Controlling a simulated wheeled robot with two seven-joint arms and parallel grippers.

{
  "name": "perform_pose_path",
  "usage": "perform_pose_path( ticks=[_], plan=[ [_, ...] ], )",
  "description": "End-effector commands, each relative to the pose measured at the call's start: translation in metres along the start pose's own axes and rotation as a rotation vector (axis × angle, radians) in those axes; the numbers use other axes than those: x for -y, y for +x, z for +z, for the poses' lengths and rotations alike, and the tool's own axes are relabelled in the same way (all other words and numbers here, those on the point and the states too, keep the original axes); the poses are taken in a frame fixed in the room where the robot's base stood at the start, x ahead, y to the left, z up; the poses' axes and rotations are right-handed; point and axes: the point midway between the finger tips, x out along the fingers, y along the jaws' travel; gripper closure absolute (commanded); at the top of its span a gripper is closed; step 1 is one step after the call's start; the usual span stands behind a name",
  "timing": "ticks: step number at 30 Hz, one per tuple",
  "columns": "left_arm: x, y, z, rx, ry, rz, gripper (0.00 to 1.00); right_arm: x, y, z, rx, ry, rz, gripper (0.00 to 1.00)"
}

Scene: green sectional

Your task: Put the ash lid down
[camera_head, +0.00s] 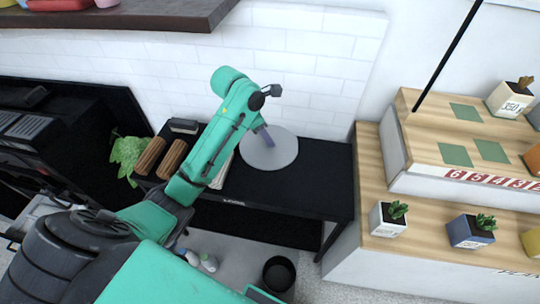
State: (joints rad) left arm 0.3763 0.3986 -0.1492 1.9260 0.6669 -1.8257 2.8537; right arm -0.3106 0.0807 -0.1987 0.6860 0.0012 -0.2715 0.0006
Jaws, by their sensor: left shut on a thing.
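The ash lid (284,150) is a flat, round grey disc at the middle of the view, over the right half of a black table (325,175). My left arm reaches in from the lower left, and my left gripper (265,138) is shut on the lid, meeting it near its upper left part. The fingertips are small and partly hidden by my arm. I cannot tell whether the lid touches the tabletop or hovers just above it. My right gripper is not in view.
Brown blocks (161,157) and a dark box (184,126) are on the table's left. A green plant (129,152) is beside it. A wooden stepped stand (372,170) with several small potted plants is at right. A black round container (279,273) is on the floor. The table's right end is clear.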

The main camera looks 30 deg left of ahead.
Motion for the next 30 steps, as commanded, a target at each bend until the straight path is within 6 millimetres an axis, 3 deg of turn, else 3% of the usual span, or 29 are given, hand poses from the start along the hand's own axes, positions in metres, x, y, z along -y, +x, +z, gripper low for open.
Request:
perform_pose_path(
  ticks=[1, 3, 7, 24, 30],
  plan=[
    [-0.004, -0.012, -0.002, -0.001, -0.053, 0.019, 1.0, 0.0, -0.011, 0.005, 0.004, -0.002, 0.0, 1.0],
    [-0.01, -0.016, -0.007, -0.001, -0.109, 0.043, 1.0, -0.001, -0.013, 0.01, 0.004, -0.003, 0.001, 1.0],
    [-0.013, -0.006, -0.015, -0.004, -0.142, 0.057, 1.0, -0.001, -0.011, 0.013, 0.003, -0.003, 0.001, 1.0],
    [-0.013, 0.118, -0.066, -0.005, -0.137, 0.057, 1.0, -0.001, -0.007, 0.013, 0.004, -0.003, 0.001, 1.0],
    [-0.013, 0.145, -0.077, -0.004, -0.136, 0.057, 1.0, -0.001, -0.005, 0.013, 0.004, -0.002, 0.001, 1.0]
  ],
)
